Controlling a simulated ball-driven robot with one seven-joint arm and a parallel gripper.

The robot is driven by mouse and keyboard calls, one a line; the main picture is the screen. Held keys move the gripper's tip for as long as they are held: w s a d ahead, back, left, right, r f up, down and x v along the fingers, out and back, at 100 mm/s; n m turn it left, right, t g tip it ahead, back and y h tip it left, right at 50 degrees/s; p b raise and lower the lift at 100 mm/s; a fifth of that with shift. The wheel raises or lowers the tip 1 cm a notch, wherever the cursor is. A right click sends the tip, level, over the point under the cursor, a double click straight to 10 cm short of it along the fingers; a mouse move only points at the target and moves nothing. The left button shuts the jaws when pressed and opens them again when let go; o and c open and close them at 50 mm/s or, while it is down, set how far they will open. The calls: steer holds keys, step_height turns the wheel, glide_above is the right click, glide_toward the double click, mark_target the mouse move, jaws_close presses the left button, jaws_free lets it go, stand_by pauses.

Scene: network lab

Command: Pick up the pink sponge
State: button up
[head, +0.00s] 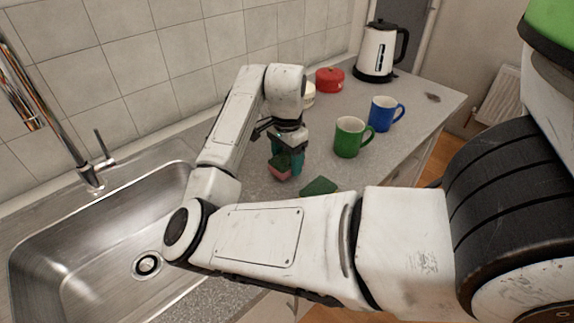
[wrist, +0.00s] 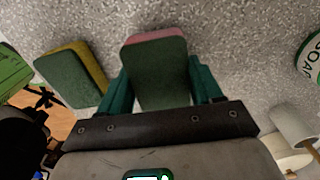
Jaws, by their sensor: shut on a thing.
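The pink sponge (head: 280,172) has a dark green scouring side and a pink side. In the wrist view it (wrist: 155,75) sits between the two teal fingers of my gripper (wrist: 157,85), green side toward the camera, with a pink strip at its far edge. My gripper (head: 287,165) is shut on it over the grey speckled counter, right of the sink. I cannot tell whether the sponge touches the counter. A second sponge, green and yellow (wrist: 72,75), lies to the left in the wrist view; its green top (head: 319,187) shows in the head view.
A green mug (head: 351,138) and a blue mug (head: 384,114) stand on the counter to the right. A red container (head: 329,80) and a kettle (head: 379,52) stand further back. A steel sink (head: 110,245) is at left. The counter front right of the sponges is fairly clear.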

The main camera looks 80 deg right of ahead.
steer(key=s+a+r, duration=0.9)
steer(key=s+r, duration=0.1)
steer(key=r, duration=0.1)
steer(key=shift+s+a+p, duration=0.15)
steer(key=shift+a+p, duration=0.1)
steer(key=shift+p, duration=0.15)
